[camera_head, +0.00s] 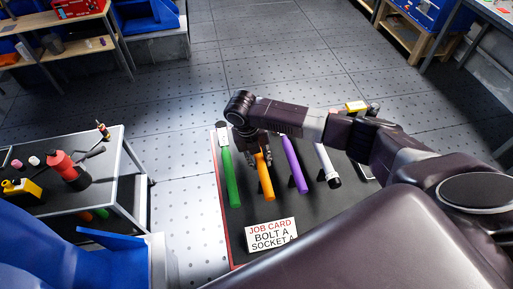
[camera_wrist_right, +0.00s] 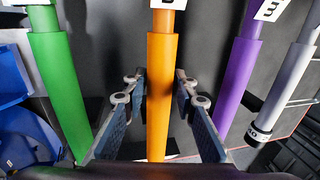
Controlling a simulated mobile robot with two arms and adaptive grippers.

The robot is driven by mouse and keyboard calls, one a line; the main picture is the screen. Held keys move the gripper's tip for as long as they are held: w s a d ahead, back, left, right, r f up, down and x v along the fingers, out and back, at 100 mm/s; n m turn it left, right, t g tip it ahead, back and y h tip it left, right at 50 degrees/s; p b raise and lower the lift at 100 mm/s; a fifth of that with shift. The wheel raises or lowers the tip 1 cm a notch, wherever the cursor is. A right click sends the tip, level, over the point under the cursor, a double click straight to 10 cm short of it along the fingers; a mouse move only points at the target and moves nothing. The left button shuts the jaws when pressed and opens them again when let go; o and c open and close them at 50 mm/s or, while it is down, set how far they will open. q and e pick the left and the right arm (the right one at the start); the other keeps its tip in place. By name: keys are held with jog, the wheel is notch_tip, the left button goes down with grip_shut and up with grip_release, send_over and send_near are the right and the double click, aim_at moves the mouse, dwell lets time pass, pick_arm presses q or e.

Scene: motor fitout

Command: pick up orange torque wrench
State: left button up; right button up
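The orange torque wrench (camera_head: 265,182) lies on a dark mat between a green wrench (camera_head: 231,180) and a purple wrench (camera_head: 295,165). My right gripper (camera_head: 258,158) is over its upper part in the head view. In the right wrist view, the orange handle (camera_wrist_right: 161,80) runs between the two fingers of my right gripper (camera_wrist_right: 160,98). The fingers are apart, with a gap visible on each side of the handle. The top of the orange wrench is hidden by my arm in the head view. My left gripper is not in view.
A wrench with a light grey handle (camera_wrist_right: 286,85) lies right of the purple one. A job card (camera_head: 271,234) stands at the mat's near edge. Open floor (camera_head: 185,110) lies beyond.

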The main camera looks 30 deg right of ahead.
grip_shut()
jog(key=shift+w+r, duration=0.15)
